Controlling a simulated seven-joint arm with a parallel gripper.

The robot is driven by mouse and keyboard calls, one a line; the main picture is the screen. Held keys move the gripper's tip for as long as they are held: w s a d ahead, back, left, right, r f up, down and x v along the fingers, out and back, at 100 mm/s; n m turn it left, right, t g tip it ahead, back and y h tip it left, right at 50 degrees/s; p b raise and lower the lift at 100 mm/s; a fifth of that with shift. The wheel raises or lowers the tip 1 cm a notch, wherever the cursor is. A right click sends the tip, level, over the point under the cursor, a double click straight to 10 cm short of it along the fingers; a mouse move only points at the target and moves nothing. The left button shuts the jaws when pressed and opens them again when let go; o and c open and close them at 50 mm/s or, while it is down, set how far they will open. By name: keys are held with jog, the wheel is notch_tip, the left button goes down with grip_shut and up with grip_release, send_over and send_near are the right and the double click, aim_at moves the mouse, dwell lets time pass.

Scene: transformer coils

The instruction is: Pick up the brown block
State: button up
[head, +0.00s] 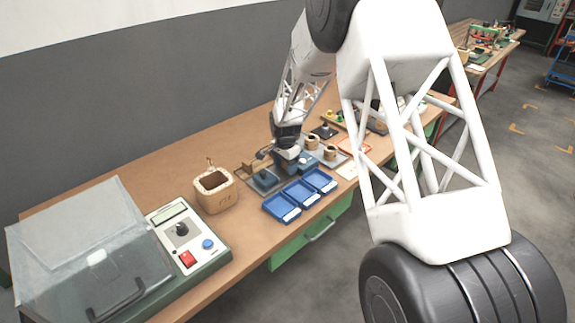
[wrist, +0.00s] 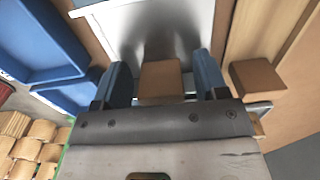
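In the wrist view a small brown block (wrist: 160,80) lies between the two blue fingers of my gripper (wrist: 161,78). A gap shows on each side of it, so the fingers stand apart and do not touch it. Behind it is a shiny metal plate (wrist: 155,25); I cannot tell whether the block rests on it. A second brown block (wrist: 257,80) is to the right, outside the fingers. In the head view my gripper is low over the bench, behind the blue trays, and its fingertips are too small to make out.
Blue trays (head: 282,208) stand in front of the gripper and show at the wrist view's left (wrist: 40,45). A wooden container (head: 214,190), a control box (head: 185,238) and a clear-lidded case (head: 90,250) stand left. Small coil parts (head: 331,152) crowd the right. The bench's back left is clear.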

jog(key=c, duration=0.9)
jog(key=shift+r, duration=0.1)
jog(key=shift+r, duration=4.95)
